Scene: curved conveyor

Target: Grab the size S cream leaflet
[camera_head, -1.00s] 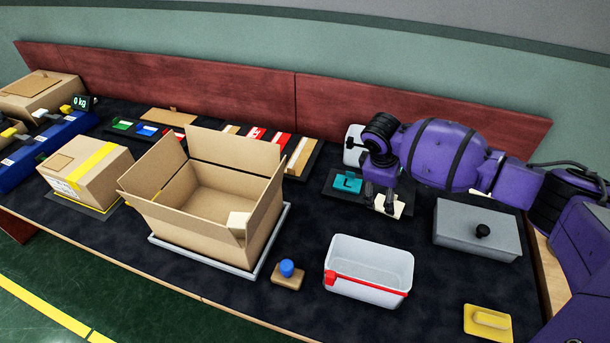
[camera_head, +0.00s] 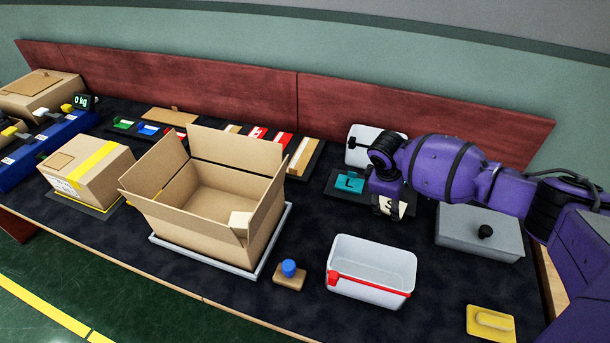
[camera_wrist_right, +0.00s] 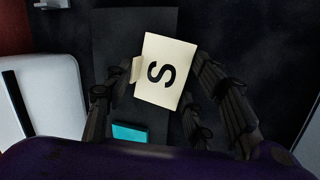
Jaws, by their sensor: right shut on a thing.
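The cream leaflet with a black S (camera_head: 394,207) is in my right gripper (camera_head: 388,205), at the right of the table in the head view. In the right wrist view the cream leaflet (camera_wrist_right: 165,71) shows its S plainly and lies between the fingers of my right gripper (camera_wrist_right: 165,90). The gripper is shut on it. The leaflet looks tilted in the head view. The teal leaflet marked L (camera_head: 349,183) lies on a dark tray (camera_head: 332,193) just left of the gripper. Part of it shows in the wrist view (camera_wrist_right: 130,133). My left gripper is not in view.
A white container (camera_head: 358,148) stands behind the gripper. A grey lidded box (camera_head: 470,240) stands to the right. A white bin with a red band (camera_head: 378,255) is in front. An open cardboard box (camera_head: 205,215) stands left on a scale.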

